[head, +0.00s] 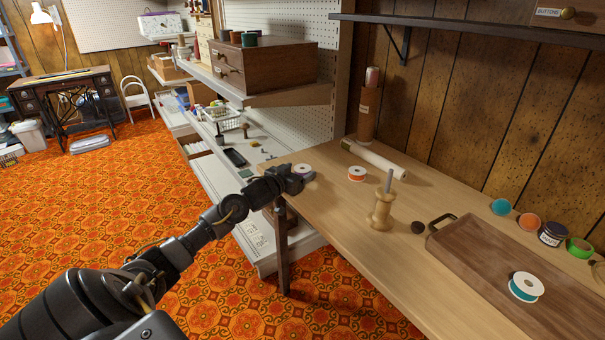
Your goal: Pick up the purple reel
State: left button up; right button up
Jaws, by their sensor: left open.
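The purple reel (304,171) is a small white-flanged spool at the far left end of the wooden table, with a little purple showing on its side. My left gripper (292,180) is open at the table's left edge, right beside the reel. The gripper hides part of the reel, and I cannot tell whether the fingers are around it or touching it. My right gripper is not in view.
The wooden table (330,215) also holds an orange reel (357,174), a wooden spindle stand (381,212), a pale roll (374,158) and a brown tray (470,262) with a teal reel (525,287). Shelving (232,185) stands behind my left gripper. The table's front left is clear.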

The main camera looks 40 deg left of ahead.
pick_arm(q)
jog(key=shift+w+f, duration=0.1)
jog(key=shift+w, duration=0.55)
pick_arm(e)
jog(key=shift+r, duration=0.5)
pick_arm(q)
jog(key=shift+c, duration=0.4)
jog(key=c, duration=0.9)
jog(key=shift+c, duration=0.3)
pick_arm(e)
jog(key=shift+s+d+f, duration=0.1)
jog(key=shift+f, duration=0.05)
